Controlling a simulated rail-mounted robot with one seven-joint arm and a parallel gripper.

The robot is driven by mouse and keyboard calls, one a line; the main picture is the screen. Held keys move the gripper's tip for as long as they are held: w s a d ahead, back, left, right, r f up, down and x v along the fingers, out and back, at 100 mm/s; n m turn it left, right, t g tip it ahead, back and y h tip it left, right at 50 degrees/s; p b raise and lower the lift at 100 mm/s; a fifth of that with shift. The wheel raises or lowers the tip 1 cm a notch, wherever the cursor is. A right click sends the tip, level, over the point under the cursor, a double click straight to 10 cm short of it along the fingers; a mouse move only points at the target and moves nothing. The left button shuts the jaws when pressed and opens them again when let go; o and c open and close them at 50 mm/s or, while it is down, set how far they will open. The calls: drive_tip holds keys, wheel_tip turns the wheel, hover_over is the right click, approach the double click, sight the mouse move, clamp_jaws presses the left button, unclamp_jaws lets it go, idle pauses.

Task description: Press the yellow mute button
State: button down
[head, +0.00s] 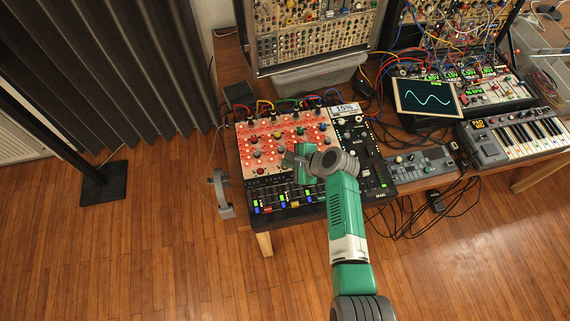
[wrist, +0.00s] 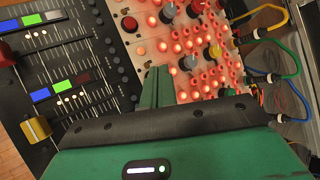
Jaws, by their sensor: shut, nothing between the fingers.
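My gripper (head: 291,160) is over the lit orange-red panel (head: 245,140), near its border with the black fader mixer (head: 262,208). In the wrist view its green fingers (wrist: 157,78) are together and empty, pointing at the panel. I cannot tell whether they touch it. No button is clearly readable as a yellow mute button. A yellow fader cap (wrist: 37,129) shows on the mixer at the left of the wrist view, beside blue, green and white buttons (wrist: 62,86). A yellow knob (wrist: 215,52) stands on the lit panel. My arm hides part of the panel and mixer in the head view.
Several knobs and patch cables (wrist: 286,60) rise along the panel's far edge. A black module labelled 15% (head: 345,108) stands to the right. A small screen (head: 427,97) and a keyboard (head: 515,137) are farther right.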

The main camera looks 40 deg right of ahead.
idle(0.4)
drive_tip(key=shift+r+p, duration=0.45)
drive_tip(key=shift+p, duration=0.2)
wheel_tip(320, 180, up, 6)
drive_tip(key=p, duration=0.6)
